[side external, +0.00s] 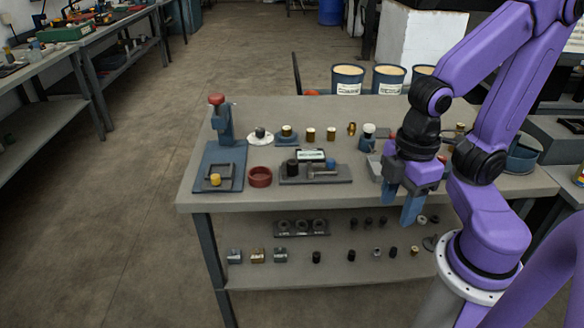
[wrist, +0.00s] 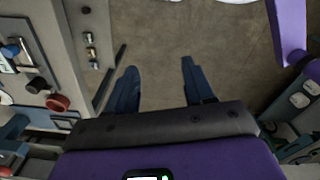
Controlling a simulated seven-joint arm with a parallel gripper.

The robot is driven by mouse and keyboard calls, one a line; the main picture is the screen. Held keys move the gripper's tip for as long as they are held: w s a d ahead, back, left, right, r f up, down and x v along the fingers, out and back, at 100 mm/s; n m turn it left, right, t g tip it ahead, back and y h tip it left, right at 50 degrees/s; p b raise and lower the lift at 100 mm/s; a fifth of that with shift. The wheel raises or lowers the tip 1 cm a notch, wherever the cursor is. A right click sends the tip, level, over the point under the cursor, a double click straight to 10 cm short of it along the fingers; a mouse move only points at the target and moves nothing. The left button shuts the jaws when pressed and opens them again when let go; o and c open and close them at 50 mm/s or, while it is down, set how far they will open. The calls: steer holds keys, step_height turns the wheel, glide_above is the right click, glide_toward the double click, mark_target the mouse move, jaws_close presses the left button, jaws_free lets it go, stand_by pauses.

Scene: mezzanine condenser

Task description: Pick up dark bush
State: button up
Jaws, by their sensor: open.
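A small dark bush (side external: 292,166) stands at the left end of the grey tray (side external: 330,178) on the tabletop. In the wrist view, a dark cylinder (wrist: 38,85) shows beside the red bowl at the left; it looks like the same piece. More dark cylinders stand on the lower shelf, one of them at its front (side external: 316,257). My gripper (side external: 400,203) is open and empty, its blue fingers pointing down near the table's front edge, right of the tray. In the wrist view, the open fingers (wrist: 158,68) have only bare floor between them.
A red bowl (side external: 260,177) and a blue press stand (side external: 221,160) are left of the tray. Brass and white pieces (side external: 310,134) stand in a row behind it. A grey block with holes (side external: 301,228) sits on the lower shelf. Blue tubs (side external: 347,79) stand behind the table.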

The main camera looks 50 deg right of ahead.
steer(key=shift+o, duration=0.3)
steer(key=shift+o, duration=0.8)
steer(key=n+t+h, duration=0.9)
steer(key=n+h, duration=0.3)
steer(key=h, duration=0.1)
glide_toward(292, 166)
steer(key=x, duration=0.4)
steer(key=shift+w+a, duration=0.1)
steer(key=shift+w, duration=0.25)
steer(key=shift+s+x, duration=0.2)
steer(key=shift+x, duration=2.3)
steer(key=c, duration=1.2)
